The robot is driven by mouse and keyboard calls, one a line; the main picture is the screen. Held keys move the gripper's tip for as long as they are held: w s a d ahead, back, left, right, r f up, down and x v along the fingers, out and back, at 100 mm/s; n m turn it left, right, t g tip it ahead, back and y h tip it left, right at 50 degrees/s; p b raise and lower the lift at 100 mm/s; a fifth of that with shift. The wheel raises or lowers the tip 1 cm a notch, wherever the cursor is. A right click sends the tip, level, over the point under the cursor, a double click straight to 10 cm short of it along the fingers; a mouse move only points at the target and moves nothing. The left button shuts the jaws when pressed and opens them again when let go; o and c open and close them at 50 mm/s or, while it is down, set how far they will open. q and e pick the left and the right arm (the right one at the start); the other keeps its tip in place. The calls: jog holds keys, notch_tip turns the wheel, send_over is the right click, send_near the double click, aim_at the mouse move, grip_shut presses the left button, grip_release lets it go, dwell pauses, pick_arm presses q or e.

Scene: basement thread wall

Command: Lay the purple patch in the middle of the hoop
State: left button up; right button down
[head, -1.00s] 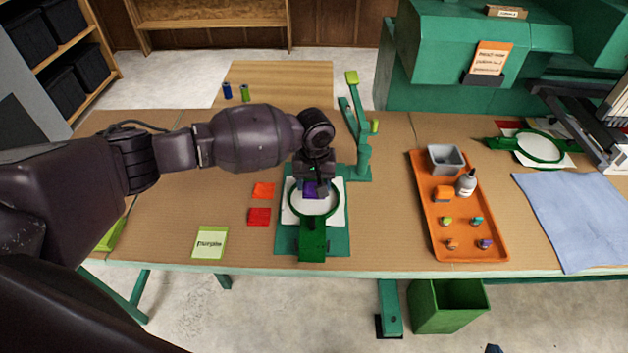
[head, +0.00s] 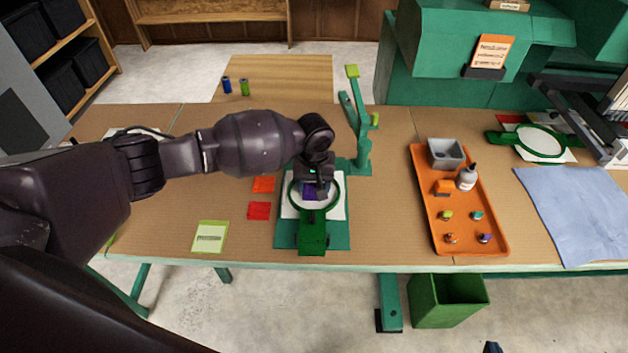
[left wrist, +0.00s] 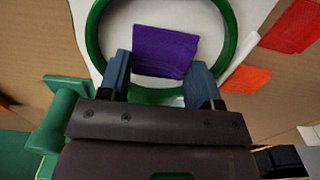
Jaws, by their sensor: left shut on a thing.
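The purple patch (left wrist: 165,50) is between the two blue fingers of my left gripper (left wrist: 160,78), which is shut on it. In the left wrist view the patch shows inside the green hoop (left wrist: 93,40), over the white cloth, with its near edge close to the hoop's near rim. In the head view my left gripper (head: 315,180) hangs over the far part of the hoop (head: 294,204) and partly hides the patch (head: 308,194). I cannot tell whether the patch touches the cloth. A small dark tip at the bottom edge may be my right gripper (head: 493,348).
Two red-orange patches (head: 259,211) lie left of the hoop, near a lime card (head: 210,237). A green post stand (head: 362,140) rises just behind right of the hoop. An orange tray (head: 430,200) with a bottle and small items lies right. Table between hoop and tray is clear.

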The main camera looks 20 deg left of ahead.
pick_arm(q)
jog(key=shift+f, duration=0.25)
